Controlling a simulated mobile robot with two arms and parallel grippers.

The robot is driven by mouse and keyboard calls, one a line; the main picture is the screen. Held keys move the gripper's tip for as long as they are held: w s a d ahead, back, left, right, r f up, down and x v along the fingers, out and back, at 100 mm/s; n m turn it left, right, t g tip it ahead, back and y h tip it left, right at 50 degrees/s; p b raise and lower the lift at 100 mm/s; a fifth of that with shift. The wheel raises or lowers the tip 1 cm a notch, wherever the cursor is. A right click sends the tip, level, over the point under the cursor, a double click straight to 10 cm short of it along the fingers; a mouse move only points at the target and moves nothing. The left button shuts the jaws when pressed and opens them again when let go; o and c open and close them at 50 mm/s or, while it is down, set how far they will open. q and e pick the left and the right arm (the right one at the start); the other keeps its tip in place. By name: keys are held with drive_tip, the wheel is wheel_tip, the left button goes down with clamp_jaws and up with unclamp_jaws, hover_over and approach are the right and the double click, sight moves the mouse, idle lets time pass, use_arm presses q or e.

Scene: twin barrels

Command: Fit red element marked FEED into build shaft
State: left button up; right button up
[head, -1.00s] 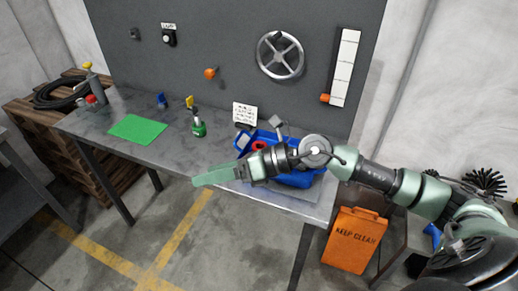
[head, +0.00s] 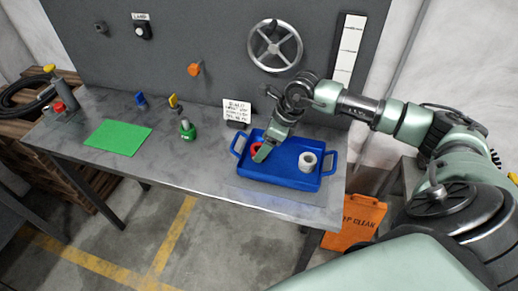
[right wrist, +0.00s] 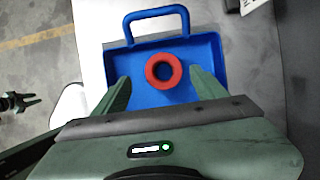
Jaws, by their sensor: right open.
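The red ring (head: 257,147) lies in the left part of the blue tray (head: 284,183), partly hidden by my right gripper (head: 262,154) in the head view. In the right wrist view the whole red ring (right wrist: 163,70) shows, with an open centre. The fingers of my right gripper (right wrist: 160,85) are open on either side of it, apart from it. No FEED mark is legible. A green piece with a knob-like top (head: 187,131) stands on the table; I cannot tell whether it is the build shaft.
A pale ring (head: 308,162) stands in the tray's right part. A green mat (head: 118,138) lies on the grey table (head: 205,178). A written card (head: 236,111) stands behind the tray. A handwheel (head: 274,46) is on the back panel. The table between mat and tray is mostly clear.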

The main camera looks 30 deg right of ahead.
drive_tip(key=f, duration=0.1)
drive_tip(key=w, duration=0.1)
drive_tip(key=f, duration=0.1)
drive_tip(key=shift+w+a+f+p, duration=0.25)
drive_tip(key=shift+w+f+p, duration=0.1)
drive_tip(key=shift+p, duration=0.05)
drive_tip(key=shift+w+a+f, duration=0.1)
drive_tip(key=shift+a+f, duration=0.05)
drive_tip(key=shift+f, duration=0.3)
clamp_jaws()
use_arm(q)
drive_tip(key=w, duration=0.1)
drive_tip(key=w+r, duration=0.1)
drive_tip(key=shift+w+r, duration=0.3)
use_arm(e)
drive_tip(key=shift+r, duration=0.1)
use_arm(q)
drive_tip(key=shift+w, duration=0.15)
